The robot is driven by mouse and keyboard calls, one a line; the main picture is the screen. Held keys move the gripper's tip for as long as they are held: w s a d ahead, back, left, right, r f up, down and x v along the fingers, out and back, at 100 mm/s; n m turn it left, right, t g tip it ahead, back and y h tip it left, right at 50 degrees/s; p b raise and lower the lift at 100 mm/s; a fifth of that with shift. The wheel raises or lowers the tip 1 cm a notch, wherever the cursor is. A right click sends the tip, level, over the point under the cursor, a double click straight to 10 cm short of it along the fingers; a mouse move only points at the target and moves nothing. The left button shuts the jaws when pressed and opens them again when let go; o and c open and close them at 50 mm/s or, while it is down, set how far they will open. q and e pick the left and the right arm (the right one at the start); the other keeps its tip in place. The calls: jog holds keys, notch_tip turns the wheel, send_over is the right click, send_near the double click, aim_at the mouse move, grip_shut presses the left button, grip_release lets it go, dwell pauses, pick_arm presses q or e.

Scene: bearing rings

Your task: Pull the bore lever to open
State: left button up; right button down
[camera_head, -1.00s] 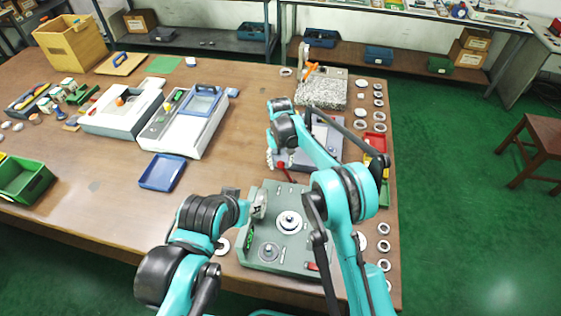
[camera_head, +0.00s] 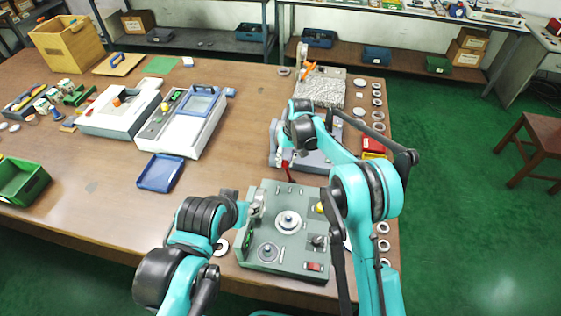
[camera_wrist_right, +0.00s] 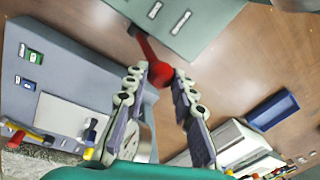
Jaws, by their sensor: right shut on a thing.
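The bore lever (camera_head: 289,172) is a red arm at the back edge of the green machine (camera_head: 262,222). In the right wrist view, the lever's red ball end (camera_wrist_right: 160,75) sits between the fingertips, and its arm runs up to the machine's edge (camera_wrist_right: 180,22). My right gripper (camera_wrist_right: 161,80) is shut on this ball. In the head view, my right gripper (camera_head: 285,155) is at the lever's top, partly hidden by my own arm. My left gripper (camera_head: 256,206) is at the machine's left side, and its fingers are too small to read.
A grey machine (camera_head: 318,160) stands just behind the lever, under my right arm. A blue tray (camera_head: 161,172) lies to the left on open tabletop. Several metal rings (camera_head: 383,228) line the table's right edge. A granite block (camera_head: 320,90) is farther back.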

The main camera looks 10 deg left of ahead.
jog(key=d+f+y+b, duration=0.1)
jog(key=d+y+b, duration=0.5)
jog(key=d, duration=0.3)
jog(key=shift+d+f+y, duration=0.25)
jog(key=shift+d+y, duration=0.05)
dwell(0.3)
jog(key=c, duration=1.2)
grip_release()
jog(key=shift+d, duration=0.1)
